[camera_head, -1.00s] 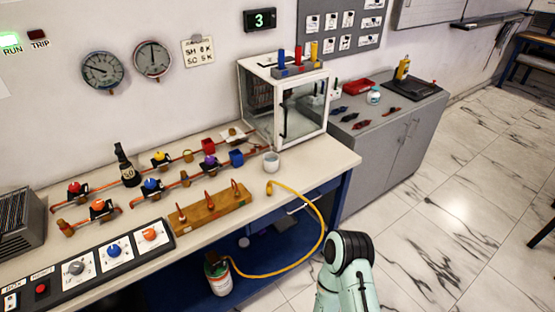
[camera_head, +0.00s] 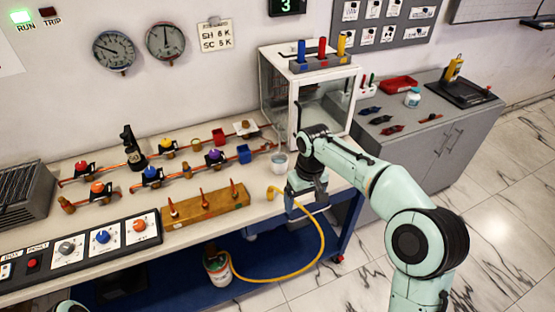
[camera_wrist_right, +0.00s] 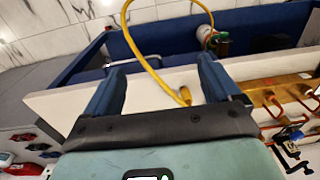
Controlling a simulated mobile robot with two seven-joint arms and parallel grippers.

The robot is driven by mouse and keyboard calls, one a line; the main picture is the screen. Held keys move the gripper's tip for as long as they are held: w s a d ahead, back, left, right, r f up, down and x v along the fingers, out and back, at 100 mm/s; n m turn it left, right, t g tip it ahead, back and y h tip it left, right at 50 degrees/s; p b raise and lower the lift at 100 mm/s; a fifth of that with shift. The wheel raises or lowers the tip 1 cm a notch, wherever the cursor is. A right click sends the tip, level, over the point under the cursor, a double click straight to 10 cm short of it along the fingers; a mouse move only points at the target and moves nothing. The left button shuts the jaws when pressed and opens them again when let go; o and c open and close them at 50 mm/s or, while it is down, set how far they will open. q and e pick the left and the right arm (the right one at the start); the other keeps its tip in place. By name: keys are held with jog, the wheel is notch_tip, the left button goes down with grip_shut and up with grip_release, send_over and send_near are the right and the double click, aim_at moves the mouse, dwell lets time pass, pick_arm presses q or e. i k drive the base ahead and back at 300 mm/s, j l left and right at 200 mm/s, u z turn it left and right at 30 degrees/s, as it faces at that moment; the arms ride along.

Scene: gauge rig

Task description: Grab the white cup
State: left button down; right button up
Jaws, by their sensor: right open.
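The white cup (camera_head: 279,164) stands upright on the workbench (camera_head: 262,203) near its right end, in front of the glass-fronted cabinet, in the head view. I cannot make it out in the right wrist view. My right gripper (camera_head: 304,206) hangs just right of and in front of the cup, at the bench's front edge, apart from it. The right wrist view shows its two blue fingers (camera_wrist_right: 158,82) spread and empty, above the bench edge. My left gripper is not in view.
The glass-fronted cabinet (camera_head: 326,97) stands close behind the cup. A blue block (camera_head: 244,154) and valve pipes lie to its left. A wooden block with hooks (camera_head: 206,204) is at the front. A yellow hose (camera_head: 321,248) loops off the bench edge below my gripper.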

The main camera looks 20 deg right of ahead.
aim_at(279, 161)
jog(key=i, duration=0.85)
